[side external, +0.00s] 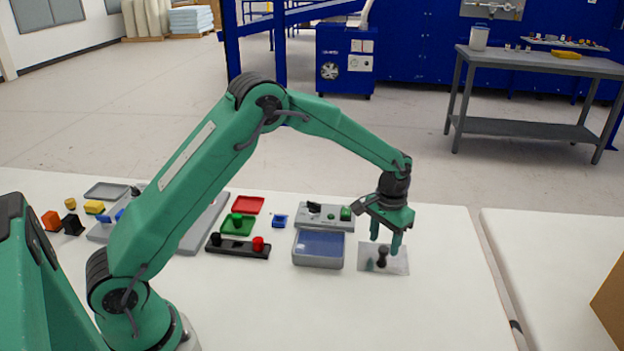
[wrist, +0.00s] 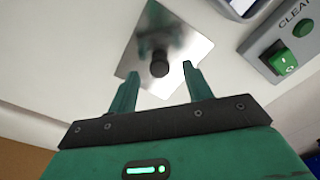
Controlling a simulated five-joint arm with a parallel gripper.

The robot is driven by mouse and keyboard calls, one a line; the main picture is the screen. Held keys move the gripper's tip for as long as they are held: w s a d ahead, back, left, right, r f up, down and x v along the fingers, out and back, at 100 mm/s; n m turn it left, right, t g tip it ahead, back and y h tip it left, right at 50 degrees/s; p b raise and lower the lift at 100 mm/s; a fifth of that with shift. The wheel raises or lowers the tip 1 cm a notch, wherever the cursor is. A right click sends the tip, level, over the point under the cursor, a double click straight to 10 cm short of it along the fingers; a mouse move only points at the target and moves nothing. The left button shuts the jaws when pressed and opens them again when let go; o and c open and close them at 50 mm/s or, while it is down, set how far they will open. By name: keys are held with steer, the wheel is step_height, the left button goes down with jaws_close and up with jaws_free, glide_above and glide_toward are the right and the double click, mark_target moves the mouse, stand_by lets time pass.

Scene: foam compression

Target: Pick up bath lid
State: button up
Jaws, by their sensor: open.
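The bath lid (side external: 400,266) is a shiny metal plate with a black knob (side external: 383,256) standing up near its middle. It lies flat on the white table, right of the grey bath (side external: 318,262) with blue liquid inside. My gripper (side external: 385,240) is above the lid, fingers pointing down, open and empty. In the wrist view, the lid (wrist: 185,45) lies beyond the fingers, and its knob (wrist: 159,64) shows between the fingertips (wrist: 160,71). I cannot tell exactly how far the tips are above the knob.
A grey control box (side external: 312,222) with a green switch stands behind the bath; its switch (wrist: 284,62) shows at right in the wrist view. A black rail (side external: 238,251) with knobs, a red tray (side external: 249,205) and a green tray (side external: 237,229) lie left. Table right of the lid is clear.

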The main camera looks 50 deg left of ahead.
mark_target(383, 253)
steer(key=shift+f, duration=1.4)
steer(key=shift+c, duration=0.4)
jaws_close()
